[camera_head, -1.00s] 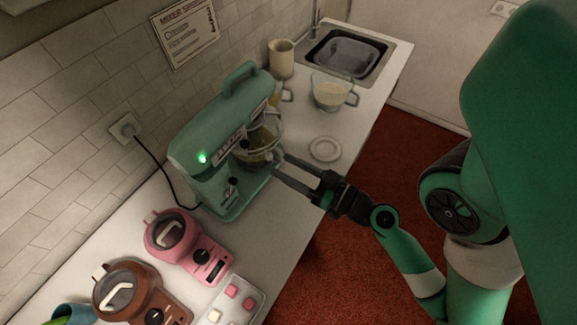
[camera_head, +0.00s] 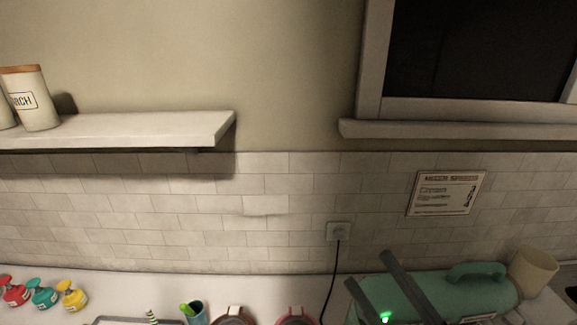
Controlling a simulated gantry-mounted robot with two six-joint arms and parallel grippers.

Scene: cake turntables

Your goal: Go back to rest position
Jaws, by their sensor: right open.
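My right gripper (camera_head: 368,270) reaches up from the bottom edge in the head view. Its two dark fingers stand apart with nothing between them. They show in front of the green mixer (camera_head: 478,283), whose green light (camera_head: 385,318) shows beside the fingers. I cannot tell the distance between the fingers and the mixer. The rest of the right arm is below the frame. My left gripper is not in view.
Counter items line the bottom edge: red (camera_head: 14,292), teal (camera_head: 43,294) and yellow (camera_head: 72,295) bottles, a blue cup (camera_head: 195,314), and a beige container (camera_head: 532,271). A white shelf (camera_head: 120,129) juts out at left.

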